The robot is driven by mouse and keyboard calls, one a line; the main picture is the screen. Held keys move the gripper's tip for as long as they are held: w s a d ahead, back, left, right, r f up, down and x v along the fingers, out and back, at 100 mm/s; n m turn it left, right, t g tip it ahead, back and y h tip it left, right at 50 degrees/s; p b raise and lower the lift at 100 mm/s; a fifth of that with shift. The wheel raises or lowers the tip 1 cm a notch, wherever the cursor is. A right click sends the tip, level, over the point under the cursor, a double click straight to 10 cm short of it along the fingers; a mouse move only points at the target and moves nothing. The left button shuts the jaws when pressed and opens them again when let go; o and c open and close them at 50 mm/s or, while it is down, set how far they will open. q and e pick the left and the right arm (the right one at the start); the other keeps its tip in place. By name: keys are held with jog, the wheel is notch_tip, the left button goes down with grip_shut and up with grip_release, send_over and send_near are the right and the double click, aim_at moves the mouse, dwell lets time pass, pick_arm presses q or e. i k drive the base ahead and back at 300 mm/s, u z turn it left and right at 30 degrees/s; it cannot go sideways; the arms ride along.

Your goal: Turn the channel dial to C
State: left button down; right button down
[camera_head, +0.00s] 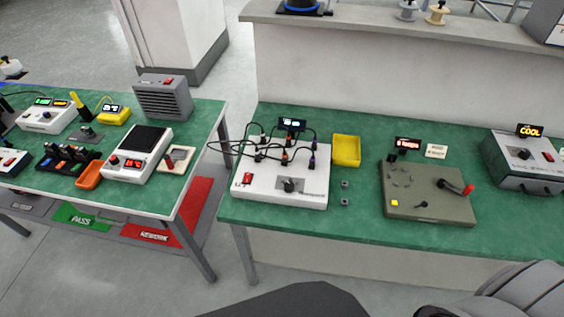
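A white box (268,194) on the right green bench has a dark dial (289,186) on a grey plate on its front. A red switch (247,179) is at its left, and several plugs with black cables stand on its top. A small dark display (292,125) is behind it. The dial's lettering is too small to read, so I cannot tell its setting or whether it is the channel dial. Neither of my grippers shows; only dark and grey parts of my body appear along the bottom edge.
A yellow tray (346,150) stands right of the white box, with two small grey pieces in front. An olive unit (425,206) with a red-tipped lever and a grey "COOL" box (525,165) are farther right. Another bench (188,187) with instruments is at left, across a gap.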

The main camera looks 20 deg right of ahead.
aim_at(288, 188)
jog(key=k, duration=0.45)
jog(key=z, duration=1.15)
jog(key=i, duration=0.6)
jog(key=u, duration=0.35)
